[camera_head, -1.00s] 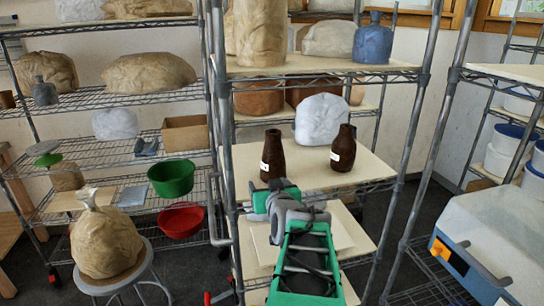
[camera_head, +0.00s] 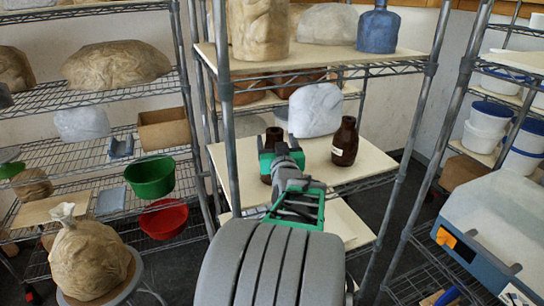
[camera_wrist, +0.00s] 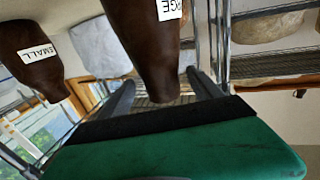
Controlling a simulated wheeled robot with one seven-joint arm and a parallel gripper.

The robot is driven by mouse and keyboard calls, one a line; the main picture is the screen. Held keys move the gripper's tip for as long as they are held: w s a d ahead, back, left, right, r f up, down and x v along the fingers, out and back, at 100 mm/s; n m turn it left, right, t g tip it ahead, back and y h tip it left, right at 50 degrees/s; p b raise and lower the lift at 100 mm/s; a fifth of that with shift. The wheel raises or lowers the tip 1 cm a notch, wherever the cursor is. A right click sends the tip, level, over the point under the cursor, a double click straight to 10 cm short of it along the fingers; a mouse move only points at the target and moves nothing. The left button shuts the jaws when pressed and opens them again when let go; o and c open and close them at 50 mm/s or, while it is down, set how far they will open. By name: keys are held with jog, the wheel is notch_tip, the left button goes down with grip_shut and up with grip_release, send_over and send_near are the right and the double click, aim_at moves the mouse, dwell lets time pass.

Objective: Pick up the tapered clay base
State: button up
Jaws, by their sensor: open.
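The tapered clay base (camera_head: 273,134) is a dark brown glossy bottle on the middle shelf of the near rack, mostly hidden behind my gripper in the head view. In the wrist view the tapered base (camera_wrist: 152,45) shows a white label ending in "RGE", partly cut off. My gripper (camera_head: 275,155) is open in front of it. In the wrist view its fingers (camera_wrist: 163,88) stand on either side of the narrow neck, with no clear contact. A second brown bottle (camera_head: 345,142) stands upright to the right; its label reads "SMALL" in the wrist view (camera_wrist: 32,60).
A white wrapped lump (camera_head: 315,110) sits behind the bottles. Rack posts (camera_head: 228,110) stand close left of my arm. The shelf above holds a blue bottle (camera_head: 377,28) and a wrapped clay block (camera_head: 258,30). The board (camera_head: 375,163) is clear at right.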

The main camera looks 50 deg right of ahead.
jog(key=p+x, duration=0.2)
jog(key=x, duration=0.2)
jog(key=shift+w, duration=0.25)
jog(key=shift+w+d+f, duration=0.1)
jog(key=shift+w+d, duration=0.1)
jog(key=shift+d, duration=0.15)
jog(key=shift+s, duration=0.1)
jog(key=shift+c, duration=0.4)
grip_shut()
jog(key=shift+r, duration=0.25)
